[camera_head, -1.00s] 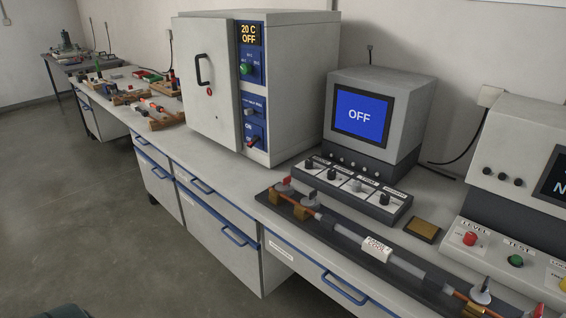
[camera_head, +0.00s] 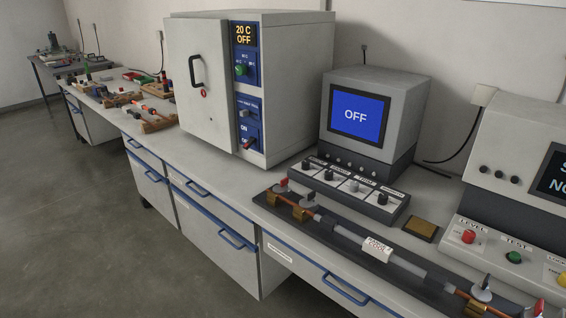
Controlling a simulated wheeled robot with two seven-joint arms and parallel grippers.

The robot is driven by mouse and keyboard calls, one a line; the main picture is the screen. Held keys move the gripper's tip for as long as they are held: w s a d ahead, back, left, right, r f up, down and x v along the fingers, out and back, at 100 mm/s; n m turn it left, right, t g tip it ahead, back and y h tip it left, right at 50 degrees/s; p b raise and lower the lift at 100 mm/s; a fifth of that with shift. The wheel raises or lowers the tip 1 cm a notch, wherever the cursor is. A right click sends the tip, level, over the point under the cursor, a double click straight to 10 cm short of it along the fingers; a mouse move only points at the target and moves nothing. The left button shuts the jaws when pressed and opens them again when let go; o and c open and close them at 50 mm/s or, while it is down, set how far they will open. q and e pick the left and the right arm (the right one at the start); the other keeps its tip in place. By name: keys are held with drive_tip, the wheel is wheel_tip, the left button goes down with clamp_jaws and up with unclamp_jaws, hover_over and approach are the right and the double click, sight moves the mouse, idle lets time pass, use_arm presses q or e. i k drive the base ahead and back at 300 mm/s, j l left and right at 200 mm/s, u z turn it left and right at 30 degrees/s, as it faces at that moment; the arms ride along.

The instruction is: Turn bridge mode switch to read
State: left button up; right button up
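A grey instrument (camera_head: 400,100) with a blue screen (camera_head: 356,113) reading "OFF" stands on the bench. In front of it is a low control box (camera_head: 340,200) with a row of black rotary knobs. The leftmost knob (camera_head: 309,164) is at the far end, then come a second knob (camera_head: 330,174), a third knob (camera_head: 354,185) and the rightmost knob (camera_head: 383,198). Their labels are too small to read surely, so I cannot tell which is the bridge mode switch. Neither of my grippers is in view.
An oven (camera_head: 270,90) reading "20 C OFF" stands to the left. A cable sample (camera_head: 376,246) on a dark base lies along the bench's front. At right is a panel with a red button (camera_head: 468,237) and green button (camera_head: 514,257). The floor (camera_head: 90,230) at left is clear.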

sight(305, 164)
drive_tip(key=j+z, duration=0.1)
drive_tip(key=z, duration=0.35)
drive_tip(key=j+z, duration=0.15)
drive_tip(key=z, duration=0.3)
drive_tip(key=j+z, duration=0.35)
drive_tip(key=j, duration=0.3)
drive_tip(key=j+z, duration=0.4)
drive_tip(key=j, duration=0.7)
drive_tip(key=k+j, duration=0.1)
drive_tip(key=j, duration=0.3)
